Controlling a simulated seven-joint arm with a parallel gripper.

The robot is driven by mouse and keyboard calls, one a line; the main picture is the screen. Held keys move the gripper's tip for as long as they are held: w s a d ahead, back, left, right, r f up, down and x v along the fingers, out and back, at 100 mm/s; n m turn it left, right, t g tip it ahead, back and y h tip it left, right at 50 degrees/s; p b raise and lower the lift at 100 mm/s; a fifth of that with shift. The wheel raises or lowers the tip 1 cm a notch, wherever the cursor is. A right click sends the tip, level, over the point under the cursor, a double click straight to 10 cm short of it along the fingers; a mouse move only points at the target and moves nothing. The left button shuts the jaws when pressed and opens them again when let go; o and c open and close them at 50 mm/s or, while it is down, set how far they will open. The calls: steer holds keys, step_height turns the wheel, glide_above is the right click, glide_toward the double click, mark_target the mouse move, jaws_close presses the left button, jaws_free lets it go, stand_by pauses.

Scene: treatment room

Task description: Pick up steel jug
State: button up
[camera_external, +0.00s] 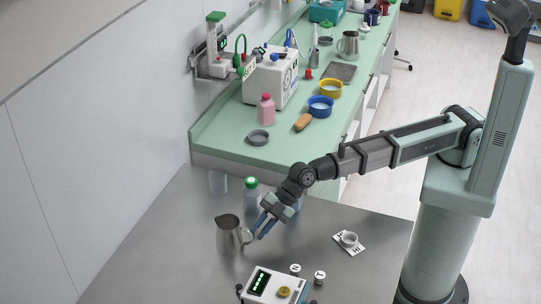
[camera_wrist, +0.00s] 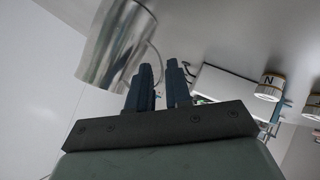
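A steel jug (camera_external: 229,236) stands upright on the grey metal table, its handle to the right. In the wrist view the jug (camera_wrist: 115,48) is at upper left, tilted in the picture, its top cut by the edge. My gripper (camera_external: 260,229) is just right of the jug, on the handle side. Its two dark fingers (camera_wrist: 159,75) are apart with a gap between them. The thin handle curves close to the left finger; I cannot tell whether they touch. A second steel jug (camera_external: 349,45) stands far back on the green counter.
A green-capped bottle (camera_external: 251,190) stands behind my gripper. A device with a green display (camera_external: 270,286) and small lettered jars (camera_external: 319,277) are in front. The table left of the jug is clear.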

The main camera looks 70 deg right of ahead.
steer(key=shift+x, duration=1.25)
jaws_close()
steer(key=shift+r, duration=0.1)
stand_by(0.3)
